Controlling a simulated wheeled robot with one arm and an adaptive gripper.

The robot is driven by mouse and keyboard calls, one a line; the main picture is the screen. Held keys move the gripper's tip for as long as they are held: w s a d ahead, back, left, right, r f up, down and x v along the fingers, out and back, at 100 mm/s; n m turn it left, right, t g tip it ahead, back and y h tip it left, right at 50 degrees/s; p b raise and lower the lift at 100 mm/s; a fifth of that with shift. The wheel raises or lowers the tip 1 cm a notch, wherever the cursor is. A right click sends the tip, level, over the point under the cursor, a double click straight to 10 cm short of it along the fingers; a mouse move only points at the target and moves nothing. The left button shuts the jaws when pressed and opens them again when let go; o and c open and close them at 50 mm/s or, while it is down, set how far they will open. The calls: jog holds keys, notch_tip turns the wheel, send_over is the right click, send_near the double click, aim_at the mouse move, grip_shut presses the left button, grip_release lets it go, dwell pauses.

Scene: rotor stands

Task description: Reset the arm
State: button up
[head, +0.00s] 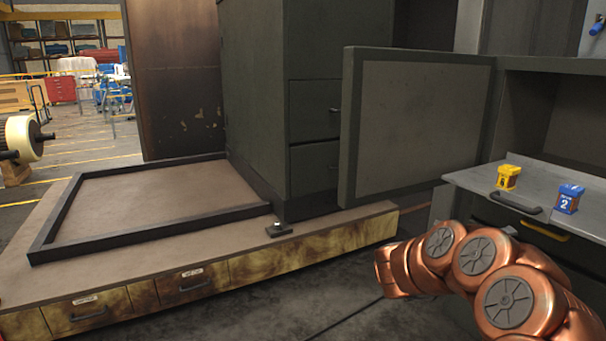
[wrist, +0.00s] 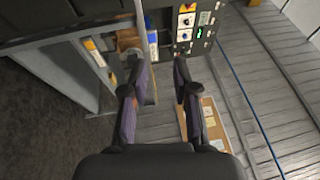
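My copper-coloured arm (head: 480,265) is at the lower right of the head view, bent, with its far end towards the middle of the picture. My gripper is hidden in the head view. In the wrist view my gripper (wrist: 159,75) shows two dark fingers with a clear gap between them. It is open and nothing is between the fingers.
A grey counter (head: 465,180) at the right holds a yellow block (head: 507,177) and a blue block (head: 568,198) marked 2. An open grey door panel (head: 420,130) stands behind my arm. A low bench (head: 150,255) with a framed top is at left.

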jog(key=w+a+r+n+t+y+p, duration=0.85)
jog(key=w+a+r+n+t, duration=0.3)
jog(key=a+r+t, duration=0.2)
jog(key=s+a+r+n+y+p, duration=0.1)
jog(key=a+r+n+y+p, duration=0.1)
jog(key=a+n+y, duration=0.3)
jog(key=s+a+r+n+g+y+p, duration=0.1)
jog(key=s+a+n+y+p, duration=0.15)
jog(key=a, duration=0.45)
jog(key=s+a+r+n+y+p, duration=0.1)
jog(key=a+r+n+y+p, duration=0.1)
jog(key=a+n+y, duration=0.35)
jog(key=s+a+f+n+g+y+p, duration=0.1)
jog(key=s+a+f+n+g+p, duration=0.2)
jog(key=s, duration=0.6)
jog(key=s+a+n+g+y+p, duration=0.1)
jog(key=s+a+n+g+p, duration=0.3)
jog(key=s, duration=0.6)
jog(key=s+d+n+g+h+p, duration=0.2)
jog(key=s+d+g+p, duration=0.1)
jog(key=s, duration=1)
jog(key=s+d+n+g+h+p, duration=0.2)
jog(key=s+d+g+p, duration=0.2)
jog(key=s, duration=0.9)
jog(key=d+g, duration=0.2)
jog(key=d, duration=0.2)
